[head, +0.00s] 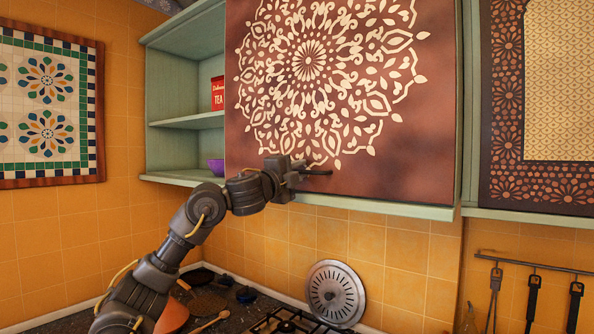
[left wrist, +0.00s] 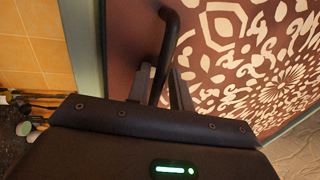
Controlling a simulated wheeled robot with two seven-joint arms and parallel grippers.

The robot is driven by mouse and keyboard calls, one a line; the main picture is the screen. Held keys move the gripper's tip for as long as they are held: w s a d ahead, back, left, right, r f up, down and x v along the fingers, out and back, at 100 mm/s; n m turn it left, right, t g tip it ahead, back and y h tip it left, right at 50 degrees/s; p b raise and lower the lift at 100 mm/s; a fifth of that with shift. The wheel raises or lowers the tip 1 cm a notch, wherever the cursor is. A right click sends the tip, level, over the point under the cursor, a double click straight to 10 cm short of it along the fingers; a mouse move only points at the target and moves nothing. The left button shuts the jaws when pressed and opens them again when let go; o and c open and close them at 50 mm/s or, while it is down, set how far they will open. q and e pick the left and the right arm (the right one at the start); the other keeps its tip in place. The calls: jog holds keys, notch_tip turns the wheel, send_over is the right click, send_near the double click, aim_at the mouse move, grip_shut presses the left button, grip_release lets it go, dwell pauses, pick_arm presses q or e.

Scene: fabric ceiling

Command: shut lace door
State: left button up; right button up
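The lace door (head: 400,140) is a brown panel with a cream lace-like pattern on the green wall cabinet. It covers the cabinet's right part, and the left part stands open. The door also fills much of the left wrist view (left wrist: 125,40). Its black bar handle (left wrist: 168,40) shows there; in the head view the handle (head: 318,172) is near the door's lower left. My left gripper (head: 297,170) is at the handle. Its fingers (left wrist: 162,88) stand on either side of the bar, with a gap seen on one side. My right gripper is not in view.
In the open part are a red tea box (head: 217,93) and a purple bowl (head: 216,167). A second patterned door (head: 500,110) is at the right. Below are a hob (head: 290,322), a round metal lid (head: 336,293) and hanging utensils (head: 532,295).

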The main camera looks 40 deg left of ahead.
pick_arm(q)
jog(key=shift+f, duration=0.3)
jog(key=shift+s+f, duration=0.15)
jog(key=b+v, duration=0.3)
jog(key=v, duration=0.7)
jog(key=shift+s+r+b, duration=0.2)
jog(key=shift+r+b, duration=0.1)
jog(key=shift+s, duration=0.1)
